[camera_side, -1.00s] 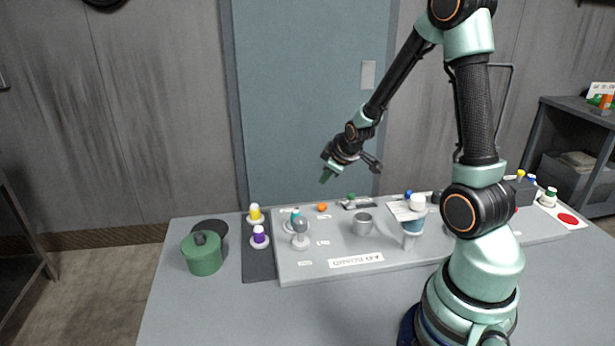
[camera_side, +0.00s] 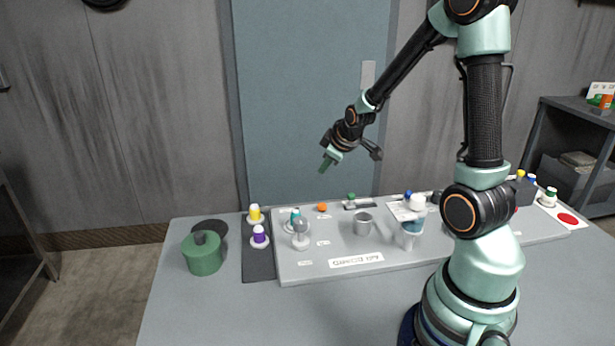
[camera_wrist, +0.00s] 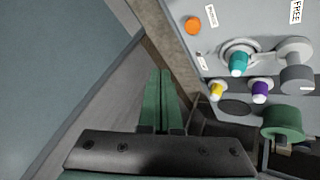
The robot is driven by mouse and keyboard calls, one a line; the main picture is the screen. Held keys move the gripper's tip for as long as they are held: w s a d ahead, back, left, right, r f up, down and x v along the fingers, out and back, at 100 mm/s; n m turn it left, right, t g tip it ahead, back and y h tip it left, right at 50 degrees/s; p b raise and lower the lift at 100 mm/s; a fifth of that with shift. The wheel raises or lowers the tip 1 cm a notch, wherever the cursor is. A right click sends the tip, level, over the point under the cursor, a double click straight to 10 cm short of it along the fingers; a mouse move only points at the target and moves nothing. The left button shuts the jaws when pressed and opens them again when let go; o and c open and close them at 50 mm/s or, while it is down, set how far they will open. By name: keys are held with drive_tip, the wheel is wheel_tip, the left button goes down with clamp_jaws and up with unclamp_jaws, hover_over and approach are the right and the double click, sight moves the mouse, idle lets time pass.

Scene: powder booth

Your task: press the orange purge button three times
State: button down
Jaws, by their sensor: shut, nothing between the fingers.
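The orange button (camera_side: 322,207) is a small round knob near the back left of the grey panel (camera_side: 300,268). It also shows in the wrist view (camera_wrist: 193,26), at the top, right of my fingers, with a small label beside it. My gripper (camera_side: 325,165) is in the air above and behind the orange button, apart from it. Its green fingers (camera_wrist: 160,100) are together with nothing between them, and in the wrist view they point over the floor beyond the table edge.
Near the button are a teal knob (camera_wrist: 238,64), a grey knob (camera_side: 300,228), a yellow-capped piece (camera_side: 255,213) and a purple-capped piece (camera_side: 259,235). A green pot (camera_side: 202,256) stands at the left. A metal cup (camera_side: 363,223) stands mid-panel. The front left tabletop is clear.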

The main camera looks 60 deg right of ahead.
sight(325, 206)
drive_tip(key=shift+r, duration=0.3)
drive_tip(key=shift+f, duration=4.4)
drive_tip(key=shift+d+f, duration=0.1)
drive_tip(key=shift+f, duration=0.35)
drive_tip(key=shift+f, duration=0.4)
drive_tip(key=shift+r, duration=0.85)
